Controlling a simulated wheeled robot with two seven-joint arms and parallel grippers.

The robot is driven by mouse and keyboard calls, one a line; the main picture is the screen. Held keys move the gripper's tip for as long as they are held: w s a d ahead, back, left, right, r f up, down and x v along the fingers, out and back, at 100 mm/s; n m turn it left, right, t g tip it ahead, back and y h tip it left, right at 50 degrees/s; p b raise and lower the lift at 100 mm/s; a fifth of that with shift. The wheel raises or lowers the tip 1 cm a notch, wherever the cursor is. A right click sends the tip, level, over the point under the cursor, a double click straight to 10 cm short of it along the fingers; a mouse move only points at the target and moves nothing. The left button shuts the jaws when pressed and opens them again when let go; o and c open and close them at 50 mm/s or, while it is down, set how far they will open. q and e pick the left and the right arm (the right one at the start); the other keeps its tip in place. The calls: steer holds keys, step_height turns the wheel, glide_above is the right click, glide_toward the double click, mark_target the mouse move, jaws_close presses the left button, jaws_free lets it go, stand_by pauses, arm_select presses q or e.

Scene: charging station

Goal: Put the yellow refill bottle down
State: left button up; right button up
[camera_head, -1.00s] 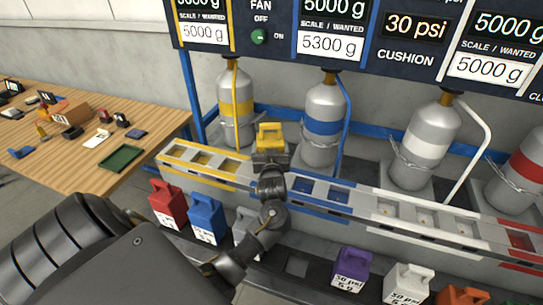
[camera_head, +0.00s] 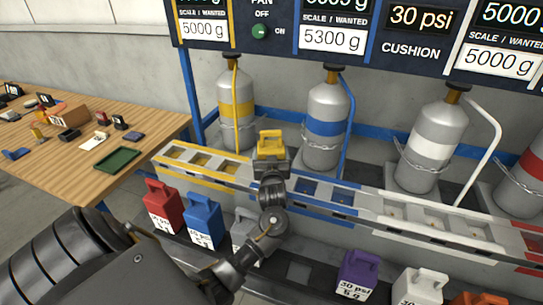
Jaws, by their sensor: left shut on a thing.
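The yellow refill bottle (camera_head: 270,141) is upright in my left gripper (camera_head: 272,165), which is shut on it. The bottle is over the long rail of slots, between the yellow-edged section (camera_head: 205,160) and the blue-edged section (camera_head: 325,193). The gripper and wrist hide the bottle's lower part, so I cannot tell whether it touches the rail. My right gripper is out of view.
Red (camera_head: 163,205), blue (camera_head: 202,220), purple (camera_head: 357,275) and white (camera_head: 420,287) bottles stand on the lower shelf. Tall gas cylinders (camera_head: 327,125) stand behind the rail. A wooden table (camera_head: 70,165) with small items is at the left.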

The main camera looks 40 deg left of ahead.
arm_select(q)
steer(key=shift+r, duration=0.1)
steer(key=o, duration=1.7)
steer(key=shift+f, duration=0.2)
steer(key=shift+c, duration=0.2)
steer(key=o, duration=0.3)
steer(key=shift+r, duration=0.1)
steer(key=shift+s, duration=0.1)
steer(key=b+v, duration=0.1)
steer(key=v, duration=1.1)
steer(key=shift+b, duration=0.3)
steer(key=shift+r, duration=0.1)
